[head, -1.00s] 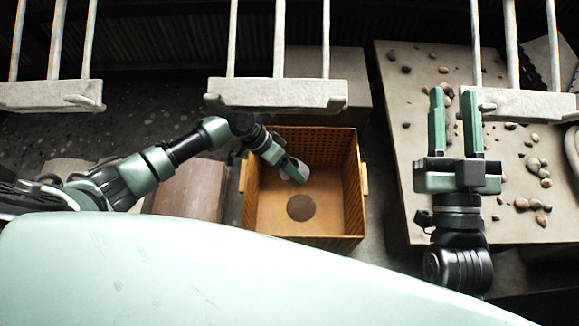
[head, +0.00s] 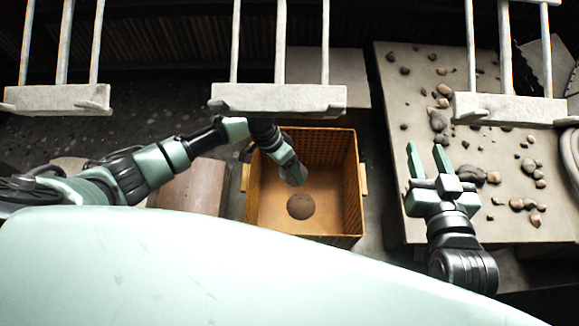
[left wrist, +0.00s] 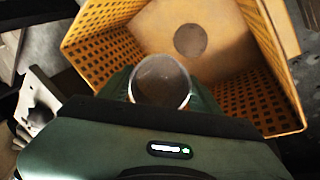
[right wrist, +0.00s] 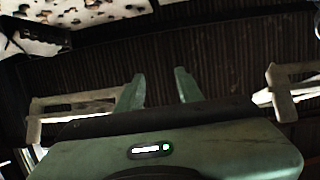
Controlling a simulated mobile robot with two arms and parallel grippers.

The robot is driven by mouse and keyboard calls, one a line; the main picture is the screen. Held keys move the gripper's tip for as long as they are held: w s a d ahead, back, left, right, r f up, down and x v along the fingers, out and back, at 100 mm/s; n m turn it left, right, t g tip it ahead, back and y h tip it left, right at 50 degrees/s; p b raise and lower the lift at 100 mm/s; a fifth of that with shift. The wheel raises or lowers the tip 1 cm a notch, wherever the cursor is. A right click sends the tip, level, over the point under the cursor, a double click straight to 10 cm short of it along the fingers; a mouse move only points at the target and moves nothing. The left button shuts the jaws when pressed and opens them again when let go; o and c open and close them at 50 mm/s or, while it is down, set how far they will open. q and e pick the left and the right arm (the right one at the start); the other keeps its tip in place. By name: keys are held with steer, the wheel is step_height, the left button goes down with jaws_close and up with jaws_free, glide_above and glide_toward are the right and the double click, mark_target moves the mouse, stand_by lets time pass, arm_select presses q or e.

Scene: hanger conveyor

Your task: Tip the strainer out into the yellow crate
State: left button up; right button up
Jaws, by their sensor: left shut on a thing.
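The yellow crate (head: 350,220) stands open in the middle of the head view and also shows in the left wrist view (left wrist: 95,50). A dark round patch (head: 300,206) shows on its floor. My left gripper (head: 288,165) reaches over the crate and is shut on the strainer (left wrist: 160,82), a small round grey piece with a pale rim. In the head view the strainer (head: 295,176) is mostly covered by the gripper, above the crate floor. I cannot tell what it holds. My right gripper (head: 427,162) is open and empty over the stone-strewn table.
The pale table (head: 405,215) at right carries several scattered stones (head: 438,120). Pale hangers (head: 278,97) on rods hang across the top, one over the crate's back side. A brown block (head: 195,190) stands left of the crate.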

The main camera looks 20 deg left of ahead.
arm_select(q)
steer(key=shift+r+y+p, duration=0.2)
steer(key=shift+y+p, duration=0.5)
steer(key=shift+p, duration=0.5)
steer(key=shift+r+g+y+p, duration=0.15)
steer(key=shift+g+y+p, duration=0.25)
steer(key=shift+y+p, duration=0.45)
steer(key=shift+r+y+p, duration=0.25)
steer(key=shift+y+p, duration=0.1)
steer(key=shift+p, duration=0.25)
steer(key=shift+a+f+g+y, duration=0.1)
steer(key=shift+g+y, duration=0.3)
steer(key=shift+y, duration=0.3)
arm_select(e)
steer(key=s+d+f+g+h, duration=0.1)
steer(key=s+d+f+g, duration=0.2)
steer(key=s+f+g, duration=0.2)
steer(key=s+d+f+g+h, duration=0.2)
steer(key=s+f+g, duration=0.3)
steer(key=s, duration=0.6)
steer(key=shift+s+d+f+m+g, duration=0.15)
steer(key=shift+d+m+g, duration=0.15)
steer(key=shift+d+g, duration=0.2)
